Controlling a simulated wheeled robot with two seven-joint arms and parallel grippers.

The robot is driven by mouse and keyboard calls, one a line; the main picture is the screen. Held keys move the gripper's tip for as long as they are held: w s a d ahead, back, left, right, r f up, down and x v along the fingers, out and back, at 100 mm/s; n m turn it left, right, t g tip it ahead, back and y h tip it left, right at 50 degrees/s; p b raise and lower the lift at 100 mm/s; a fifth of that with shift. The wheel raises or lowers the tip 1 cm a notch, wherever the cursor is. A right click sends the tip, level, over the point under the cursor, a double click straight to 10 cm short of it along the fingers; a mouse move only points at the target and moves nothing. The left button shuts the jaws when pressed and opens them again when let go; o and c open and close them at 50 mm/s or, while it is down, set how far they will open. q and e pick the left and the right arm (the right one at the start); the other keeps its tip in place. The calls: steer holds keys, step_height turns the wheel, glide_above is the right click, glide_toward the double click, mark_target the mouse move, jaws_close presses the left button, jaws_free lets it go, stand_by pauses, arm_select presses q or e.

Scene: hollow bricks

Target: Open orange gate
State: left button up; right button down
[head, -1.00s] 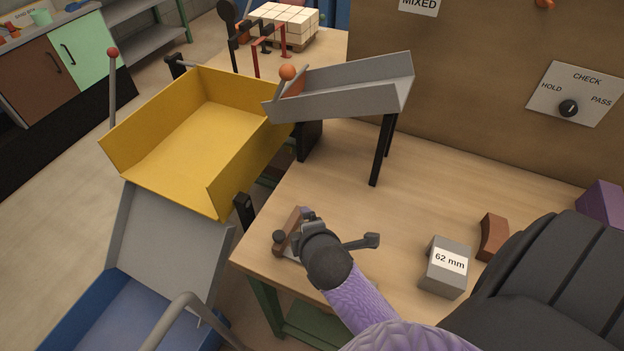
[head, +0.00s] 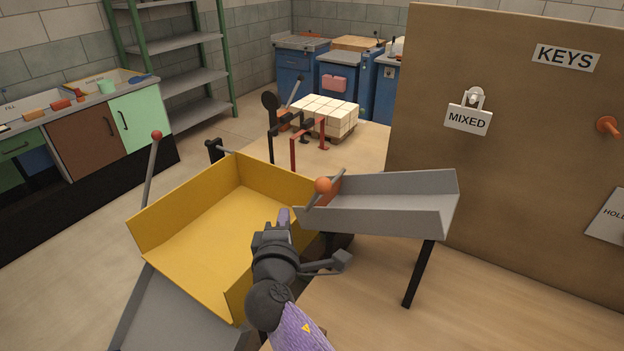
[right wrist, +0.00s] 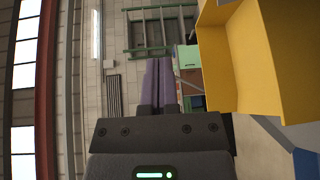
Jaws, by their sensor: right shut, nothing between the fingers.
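The orange gate (head: 330,190) is a small orange plate across the left, lower end of the grey chute (head: 400,210). A lever with an orange ball knob (head: 323,185) stands at it. My right gripper (head: 284,216) is just left of the knob and a little below it in the head view, apart from it as far as I can tell, in front of the yellow tray. Its purple fingers (right wrist: 160,82) are shut together and empty in the right wrist view. The gate does not show in the right wrist view. My left gripper is not in view.
The yellow tray (head: 195,225) stands left of the chute and also fills the upper right of the right wrist view (right wrist: 262,60). A lever with a red knob (head: 156,135) rises at its left. A black leg (head: 420,272) supports the chute. A board (head: 520,180) stands behind.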

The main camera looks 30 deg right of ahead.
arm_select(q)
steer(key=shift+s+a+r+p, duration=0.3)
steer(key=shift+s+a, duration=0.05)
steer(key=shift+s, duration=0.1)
arm_select(e)
steer(key=w+d, duration=0.5)
steer(key=d, duration=0.2)
steer(key=shift+w+r, duration=0.15)
steer(key=shift+r, duration=0.3)
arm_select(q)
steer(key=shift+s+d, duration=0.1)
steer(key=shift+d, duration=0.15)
